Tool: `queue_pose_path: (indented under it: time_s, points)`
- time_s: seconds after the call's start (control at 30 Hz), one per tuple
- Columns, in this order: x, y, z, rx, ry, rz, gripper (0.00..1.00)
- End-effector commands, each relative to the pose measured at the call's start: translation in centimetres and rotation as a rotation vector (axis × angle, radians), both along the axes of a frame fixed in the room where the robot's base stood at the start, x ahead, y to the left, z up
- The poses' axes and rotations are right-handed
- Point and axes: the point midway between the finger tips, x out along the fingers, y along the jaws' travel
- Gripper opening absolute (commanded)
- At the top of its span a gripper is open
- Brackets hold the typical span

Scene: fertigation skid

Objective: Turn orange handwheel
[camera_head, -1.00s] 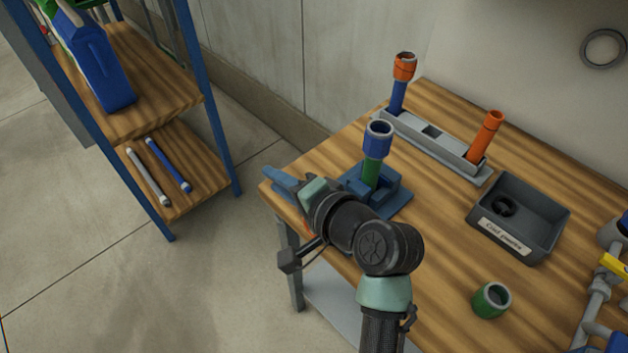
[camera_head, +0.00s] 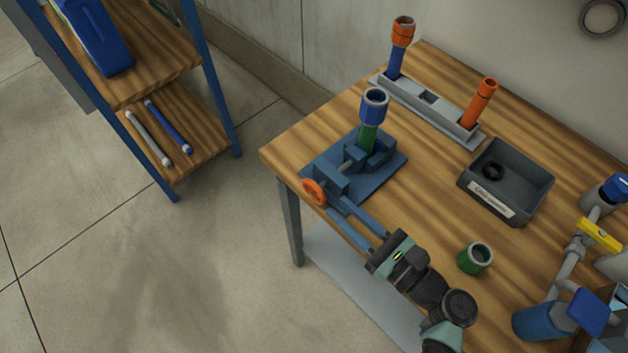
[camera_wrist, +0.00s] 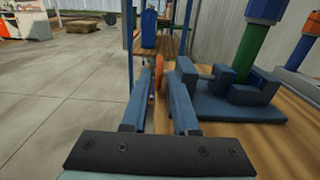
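The orange handwheel (camera_head: 314,191) sits at the near-left end of a blue vise (camera_head: 340,172) at the table edge. The vise holds an upright green pipe (camera_head: 368,138) topped by a blue fitting (camera_head: 374,105). My gripper (camera_head: 335,208) lies low along the table's front edge, its two blue fingers pointing toward the handwheel from the right. The fingers are apart.
On the wooden table (camera_head: 420,200) are a grey holder (camera_head: 427,105) with two pipes, a dark bin (camera_head: 508,180), a green ring (camera_head: 475,258) and pipework (camera_head: 570,265) at right. A blue-framed shelf (camera_head: 175,130) stands left. The floor before the table is clear.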

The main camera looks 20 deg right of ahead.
Motion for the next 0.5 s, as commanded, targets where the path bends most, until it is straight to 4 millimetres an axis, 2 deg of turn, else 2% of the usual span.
queue_pose_path:
  time_s: [0.2, 0.33, 0.5]
  points:
    - [4.4, 1.6, 0.1, -0.002, -0.001, 0.003, 0.28]
    - [6.2, 2.3, 0.1, -0.003, 0.0, 0.003, 0.28]
    - [7.4, 2.7, 0.0, -0.004, 0.001, 0.001, 0.28]
